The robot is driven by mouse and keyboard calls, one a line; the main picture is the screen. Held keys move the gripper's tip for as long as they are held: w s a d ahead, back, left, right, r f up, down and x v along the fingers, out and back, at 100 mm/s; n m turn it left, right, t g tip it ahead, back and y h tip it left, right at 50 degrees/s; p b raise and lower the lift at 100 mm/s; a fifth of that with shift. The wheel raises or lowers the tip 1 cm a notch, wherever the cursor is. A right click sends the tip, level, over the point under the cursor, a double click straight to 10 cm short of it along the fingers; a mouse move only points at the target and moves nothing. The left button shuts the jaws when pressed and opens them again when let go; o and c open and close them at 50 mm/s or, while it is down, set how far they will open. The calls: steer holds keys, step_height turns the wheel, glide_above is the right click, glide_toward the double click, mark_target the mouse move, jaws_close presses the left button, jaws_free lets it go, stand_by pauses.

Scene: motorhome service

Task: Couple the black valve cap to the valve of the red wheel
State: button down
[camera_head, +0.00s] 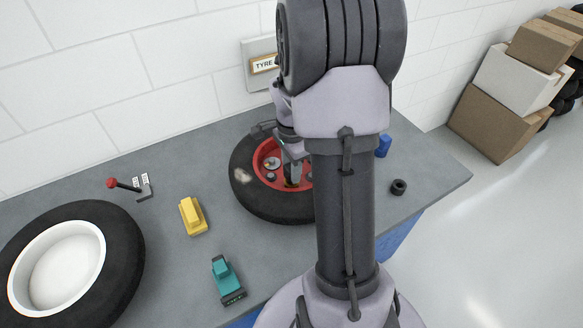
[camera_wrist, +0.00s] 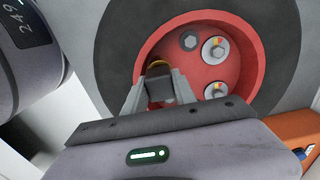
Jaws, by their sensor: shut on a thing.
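The red wheel lies flat on the bench, with its black tyre (camera_head: 268,204) and red rim (camera_head: 264,158) partly hidden by my arm. In the wrist view its red rim (camera_wrist: 190,68) fills the upper middle. My gripper (camera_head: 291,172) reaches down into the rim. In the wrist view my gripper (camera_wrist: 160,86) is shut on a dark block-like piece, which looks like the black valve cap (camera_wrist: 160,90). A brass-yellow edge (camera_wrist: 158,65) shows just beyond it, perhaps the valve. I cannot tell whether cap and valve touch.
A white-rimmed wheel (camera_head: 108,235), a yellow block (camera_head: 192,216), a teal block (camera_head: 227,279) and a red-knobbed lever (camera_head: 128,186) stand left. A black ring (camera_head: 398,187) and a blue piece (camera_head: 383,146) are right.

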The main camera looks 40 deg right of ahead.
steer(key=shift+f+b, duration=0.55)
steer(key=shift+f, duration=0.15)
steer(key=c, duration=0.9)
jaws_free()
steer(key=shift+f, duration=0.1)
step_height(320, 180, up, 18)
steer(key=p, duration=0.7)
steer(key=s+a+r+n+t+b, duration=0.1)
steer(key=a+r+n+b, duration=0.1)
steer(key=a+n, duration=0.35)
steer(key=s+a+r+n+t+b, duration=0.1)
steer(key=a+r+n+t, duration=0.15)
steer(key=a, duration=0.65)
steer(key=s+a+n, duration=0.2)
steer(key=s+a, duration=0.1)
steer(key=a, duration=0.1)
steer(key=s+a+n+t+y+b, duration=0.1)
steer(key=s+a+n, duration=0.2)
steer(key=s+a, duration=0.1)
steer(key=s+a+n+t+y+b, duration=0.1)
steer(key=s+a+n, duration=0.2)
steer(key=a, duration=0.1)
steer(key=shift+s+a+f, duration=0.15)
steer(key=shift+s+a, duration=0.05)
steer(key=shift+a, duration=0.2)
